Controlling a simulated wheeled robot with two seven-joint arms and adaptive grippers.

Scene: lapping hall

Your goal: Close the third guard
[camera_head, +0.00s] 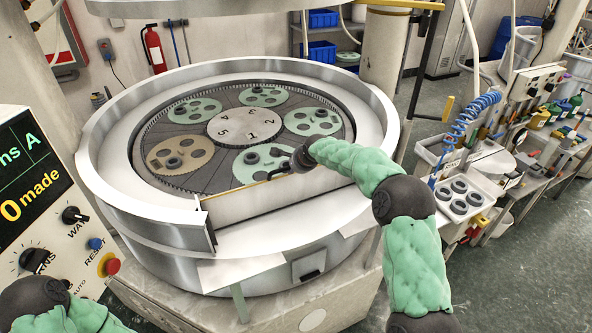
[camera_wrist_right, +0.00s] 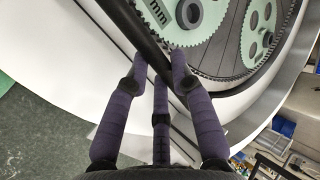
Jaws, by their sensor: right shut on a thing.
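The lapping machine (camera_head: 140,205) is a round metal drum with a toothed plate (camera_head: 190,130) inside. A flat pale guard panel (camera_head: 245,200) stands at the front of its rim, with a dark handle (camera_head: 268,176) near its top edge. My right gripper (camera_head: 298,160) is at this handle. In the right wrist view the fingers of my right gripper (camera_wrist_right: 160,75) are shut on a dark bar (camera_wrist_right: 148,45), the handle. Which numbered guard this is cannot be told. My left arm shows at the bottom left; its gripper is out of view.
Green and brown toothed carriers (camera_head: 180,153) surround a numbered centre disc (camera_head: 244,126). A control panel (camera_head: 45,200) stands at the left. A cart (camera_head: 480,185) with tools and a blue coiled hose (camera_head: 468,125) stands at the right. Floor (camera_head: 520,270) is clear at the lower right.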

